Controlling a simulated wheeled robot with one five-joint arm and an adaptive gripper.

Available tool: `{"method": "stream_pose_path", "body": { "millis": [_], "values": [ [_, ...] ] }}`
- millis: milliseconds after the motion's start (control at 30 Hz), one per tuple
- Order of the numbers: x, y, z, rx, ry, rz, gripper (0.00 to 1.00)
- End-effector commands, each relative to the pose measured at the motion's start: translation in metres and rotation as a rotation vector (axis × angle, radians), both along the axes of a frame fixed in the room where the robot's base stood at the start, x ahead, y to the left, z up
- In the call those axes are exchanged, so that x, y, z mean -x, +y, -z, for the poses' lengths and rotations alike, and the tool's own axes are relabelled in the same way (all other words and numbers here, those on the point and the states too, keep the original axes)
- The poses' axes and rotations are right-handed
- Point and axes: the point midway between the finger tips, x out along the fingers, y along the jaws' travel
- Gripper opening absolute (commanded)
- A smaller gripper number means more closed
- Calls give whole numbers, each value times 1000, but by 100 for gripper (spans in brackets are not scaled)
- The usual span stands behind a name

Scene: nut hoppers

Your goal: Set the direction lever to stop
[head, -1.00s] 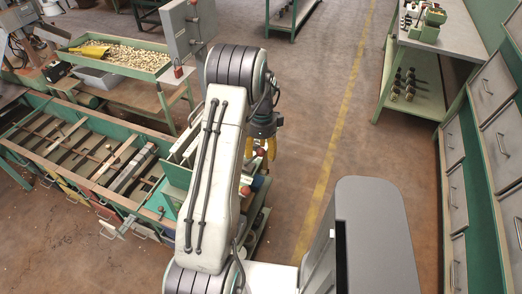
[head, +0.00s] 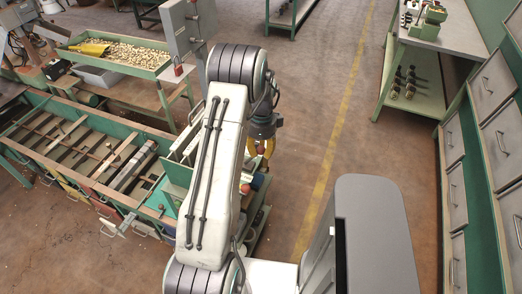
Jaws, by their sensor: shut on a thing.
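My gripper (head: 264,148), with yellow fingers, is partly hidden behind my white arm, at the right end of the green bench. It is shut on a small reddish knob that shows low between the fingers. The knob appears to be the top of a lever, but its shaft and any position marks are hidden, so I cannot tell which setting it is at.
The long green hopper bench (head: 90,165) with slats and coloured drawers fills the left. Behind it stand a tray of nuts (head: 125,53) and a grey switch box (head: 190,22). A green shelf table (head: 420,72) and drawer cabinets (head: 495,90) line the right. The middle floor is clear.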

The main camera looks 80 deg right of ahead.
Motion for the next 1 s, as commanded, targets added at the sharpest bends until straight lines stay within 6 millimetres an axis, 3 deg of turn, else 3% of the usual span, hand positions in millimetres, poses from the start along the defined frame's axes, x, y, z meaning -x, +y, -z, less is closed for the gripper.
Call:
{"method": "stream_pose_path", "body": {
  "millis": [167, 567, 1000],
  "values": [
    [0, 0, 0, 0, 0, 0, 0],
    [-3, -2, 0, 3, 1, -2, 0],
    [-31, -9, -18, 4, 4, -3, 0]
  ]
}}
